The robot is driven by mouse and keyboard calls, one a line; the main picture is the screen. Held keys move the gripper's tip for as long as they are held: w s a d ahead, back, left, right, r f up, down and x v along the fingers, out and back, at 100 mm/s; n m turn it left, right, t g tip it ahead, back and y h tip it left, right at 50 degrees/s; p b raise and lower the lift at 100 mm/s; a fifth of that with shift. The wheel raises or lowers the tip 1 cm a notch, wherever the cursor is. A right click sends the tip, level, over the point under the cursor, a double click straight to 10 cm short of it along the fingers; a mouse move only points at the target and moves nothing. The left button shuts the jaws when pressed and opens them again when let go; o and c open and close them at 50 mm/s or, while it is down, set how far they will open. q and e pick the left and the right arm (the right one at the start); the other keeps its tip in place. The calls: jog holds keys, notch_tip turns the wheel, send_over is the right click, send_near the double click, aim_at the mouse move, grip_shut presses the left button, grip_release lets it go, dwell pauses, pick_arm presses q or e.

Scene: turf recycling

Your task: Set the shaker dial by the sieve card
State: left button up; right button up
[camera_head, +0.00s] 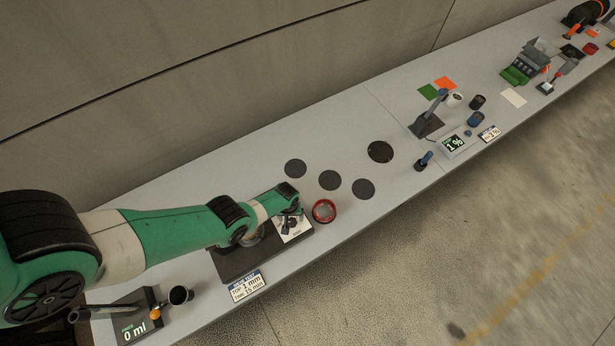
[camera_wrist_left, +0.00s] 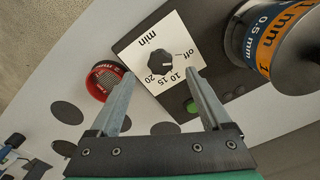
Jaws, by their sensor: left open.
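The shaker dial (camera_wrist_left: 160,62) is a dark knob on a white panel marked off, 10, 15, 20 and min in the left wrist view. Its pointer seems to be toward off, but is hard to read. My left gripper (camera_wrist_left: 159,76) is open, its fingertips on either side of the knob in the picture; contact cannot be told. In the head view my left gripper (camera_head: 291,211) is over the white panel (camera_head: 294,232), hiding the dial. The sieve card (camera_head: 248,286) at the table's front edge reads TOP 1 mm, TIME 15 min. My right gripper is out of view.
A sieve stack labelled 1 mm (camera_wrist_left: 285,18) and 0.5 mm stands close right of the dial. A green button (camera_wrist_left: 191,106) is on the shaker base. A red-rimmed sieve (camera_head: 324,211) and flat dark discs (camera_head: 330,180) lie nearby. A cup (camera_head: 180,295) stands at front left.

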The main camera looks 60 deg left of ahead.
aim_at(292, 223)
pick_arm(q)
notch_tip(292, 223, down, 5)
jog(key=b, duration=0.5)
jog(key=shift+f+b, duration=0.4)
jog(key=shift+f, duration=0.1)
grip_shut()
